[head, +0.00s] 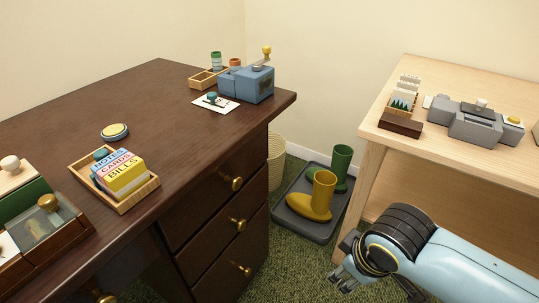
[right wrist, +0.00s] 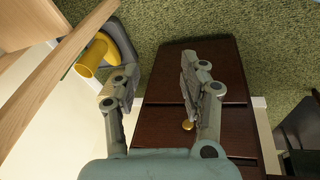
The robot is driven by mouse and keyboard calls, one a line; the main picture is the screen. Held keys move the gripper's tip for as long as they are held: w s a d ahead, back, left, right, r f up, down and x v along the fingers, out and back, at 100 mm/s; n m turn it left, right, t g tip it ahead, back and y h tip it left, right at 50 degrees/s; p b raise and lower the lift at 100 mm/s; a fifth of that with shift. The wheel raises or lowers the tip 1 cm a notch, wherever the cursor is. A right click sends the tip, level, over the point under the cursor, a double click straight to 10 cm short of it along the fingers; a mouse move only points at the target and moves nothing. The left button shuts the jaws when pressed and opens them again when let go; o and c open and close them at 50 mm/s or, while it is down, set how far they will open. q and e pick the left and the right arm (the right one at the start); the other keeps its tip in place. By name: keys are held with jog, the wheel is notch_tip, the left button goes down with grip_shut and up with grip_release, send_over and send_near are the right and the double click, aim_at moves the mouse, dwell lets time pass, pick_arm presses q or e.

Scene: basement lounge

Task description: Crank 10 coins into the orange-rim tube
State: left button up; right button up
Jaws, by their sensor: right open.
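A blue-grey box with a crank (head: 247,83) stands at the far right corner of the dark desk. Its crank arm ends in a yellow knob (head: 267,50) on top. An orange-rim tube (head: 236,64) stands just behind the box, partly hidden by it. A green-rim tube (head: 216,61) stands to its left. No coins can be made out. My right gripper (head: 343,266) is low in the gap between desk and light table, well away from the crank box. It is open and empty in the right wrist view (right wrist: 158,65). My left gripper is out of view.
A wooden tray (head: 203,79) and a white card (head: 216,103) lie beside the box. The dark desk (head: 150,90) has drawers with brass knobs. Boots stand on a grey tray (head: 297,228) on the carpet. A light wooden table (head: 470,155) is at right.

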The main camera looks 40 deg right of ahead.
jog(key=w+d+r+n+t+h+b, duration=0.25)
jog(key=w+d+r+n+t, duration=0.35)
jog(key=w+r, duration=0.45)
jog(key=n+t+y, duration=0.6)
jog(key=n+t, duration=0.3)
jog(key=n, duration=2)
send_near(270, 49)
jog(key=w, duration=0.3)
jog(key=w+p, duration=0.1)
jog(key=w, duration=0.2)
jog(key=w+a+p, duration=0.1)
jog(key=w, duration=0.2)
jog(key=shift+w, duration=0.3)
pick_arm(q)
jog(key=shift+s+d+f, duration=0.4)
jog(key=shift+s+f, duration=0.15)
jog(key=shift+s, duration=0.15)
pick_arm(e)
jog(key=shift+w+a+n+y, duration=0.1)
jog(key=shift+w+n+y, duration=0.25)
jog(key=shift+w, duration=0.4)
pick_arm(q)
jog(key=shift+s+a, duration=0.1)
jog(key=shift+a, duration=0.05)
pick_arm(e)
grip_shut()
